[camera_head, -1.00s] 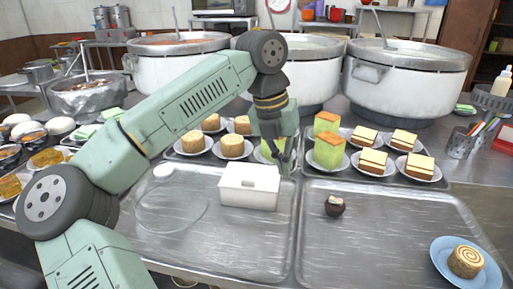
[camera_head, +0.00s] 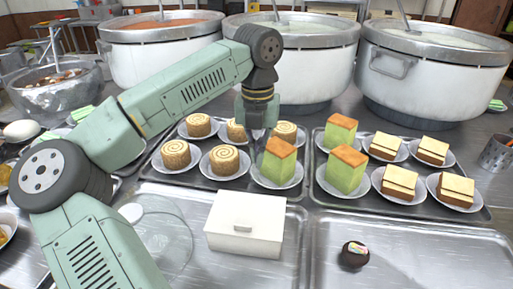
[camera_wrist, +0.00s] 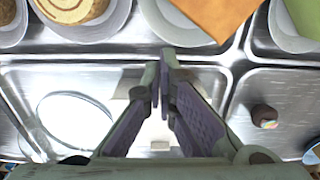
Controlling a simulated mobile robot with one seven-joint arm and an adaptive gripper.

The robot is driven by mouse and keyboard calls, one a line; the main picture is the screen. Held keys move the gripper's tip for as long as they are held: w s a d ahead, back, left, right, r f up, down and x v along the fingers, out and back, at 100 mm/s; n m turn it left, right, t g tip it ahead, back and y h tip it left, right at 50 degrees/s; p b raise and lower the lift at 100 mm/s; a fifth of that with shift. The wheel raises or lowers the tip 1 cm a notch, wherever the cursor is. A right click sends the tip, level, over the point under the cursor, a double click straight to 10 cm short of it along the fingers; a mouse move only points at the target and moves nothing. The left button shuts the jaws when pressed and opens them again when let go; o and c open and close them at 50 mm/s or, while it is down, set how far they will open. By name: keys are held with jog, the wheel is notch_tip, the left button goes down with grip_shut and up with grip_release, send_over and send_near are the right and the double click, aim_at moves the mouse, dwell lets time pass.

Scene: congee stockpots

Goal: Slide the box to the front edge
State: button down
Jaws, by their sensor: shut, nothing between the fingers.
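My gripper (camera_head: 262,140) is behind and above the box, over the back tray among the pastries, apart from the box. Its fingertips partly blend with a green and orange cake in the head view. In the wrist view my gripper's fingers (camera_wrist: 165,60) are together and empty. The box shows only partly there, pale and largely hidden by the fingers (camera_wrist: 131,84).
A clear glass lid (camera_head: 165,240) lies left of the box. A dark round sweet (camera_head: 354,254) sits on the right front tray (camera_head: 450,250). Plated roll cakes (camera_head: 224,160) and green cakes (camera_head: 345,170) crowd the back trays. Large stockpots (camera_head: 290,70) stand behind.

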notch_tip(320, 180, down, 6)
jog(key=shift+r+p, duration=0.15)
jog(key=shift+p, duration=0.5)
jog(key=s, duration=0.1)
jog(key=s+p, duration=0.1)
jog(key=shift+s+a+f, duration=0.3)
jog(key=shift+s+f, duration=0.05)
jog(key=shift+s, duration=0.05)
jog(key=shift+s+f+p, duration=0.15)
jog(key=shift+s+p, duration=0.2)
jog(key=shift+s, duration=0.15)
jog(key=shift+s, duration=0.1)
